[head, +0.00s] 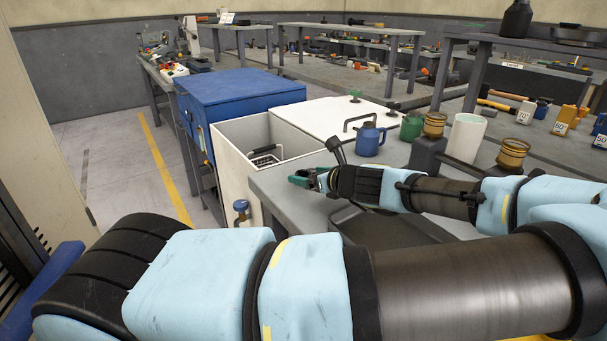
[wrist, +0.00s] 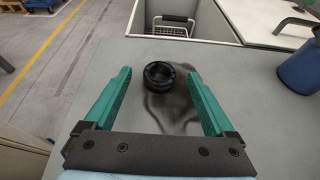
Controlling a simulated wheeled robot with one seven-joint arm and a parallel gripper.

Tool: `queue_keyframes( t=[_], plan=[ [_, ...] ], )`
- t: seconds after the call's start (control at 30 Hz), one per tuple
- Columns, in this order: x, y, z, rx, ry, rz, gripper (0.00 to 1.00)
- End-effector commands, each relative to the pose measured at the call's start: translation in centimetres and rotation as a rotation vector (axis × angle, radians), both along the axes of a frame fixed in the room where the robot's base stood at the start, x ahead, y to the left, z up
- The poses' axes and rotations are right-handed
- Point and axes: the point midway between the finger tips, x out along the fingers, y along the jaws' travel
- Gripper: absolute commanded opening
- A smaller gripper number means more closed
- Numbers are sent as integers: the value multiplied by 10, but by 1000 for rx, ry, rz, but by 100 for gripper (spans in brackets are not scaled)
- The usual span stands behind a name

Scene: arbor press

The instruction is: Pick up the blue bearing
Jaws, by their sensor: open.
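The blue bearing (wrist: 160,76) shows in the wrist view as a dark blue ring lying on the grey bench top (wrist: 225,70). My gripper (wrist: 158,80) is open, with its two green fingers apart. The bearing appears between the fingertips in that view, with clear gaps on both sides. I cannot tell how far above the bench the fingers are. In the head view my gripper (head: 303,179) is over the bench edge, and the bearing cannot be made out there.
A blue mug (head: 369,139) stands on the bench, also at right in the wrist view (wrist: 301,68). Beyond the bench edge is an open white bin (head: 236,134) with a wire basket (head: 265,155). Brass-coloured parts (head: 513,154) and a white cylinder (head: 465,138) stand farther right.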

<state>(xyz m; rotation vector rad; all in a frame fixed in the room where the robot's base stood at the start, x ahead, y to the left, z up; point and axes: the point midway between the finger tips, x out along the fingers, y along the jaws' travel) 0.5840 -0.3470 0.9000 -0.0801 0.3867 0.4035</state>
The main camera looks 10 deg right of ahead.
Motion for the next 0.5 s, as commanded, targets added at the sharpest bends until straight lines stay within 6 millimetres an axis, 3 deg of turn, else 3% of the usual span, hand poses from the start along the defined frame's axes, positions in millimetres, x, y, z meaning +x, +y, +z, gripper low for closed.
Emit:
queue_keyframes(
  t=[0.13,0.37,0.5],
  plan=[
    [13,6,-5,2,1,1,89],
    [14,6,-7,0,1,0,89],
    [14,6,-7,0,1,0,77]
  ],
)
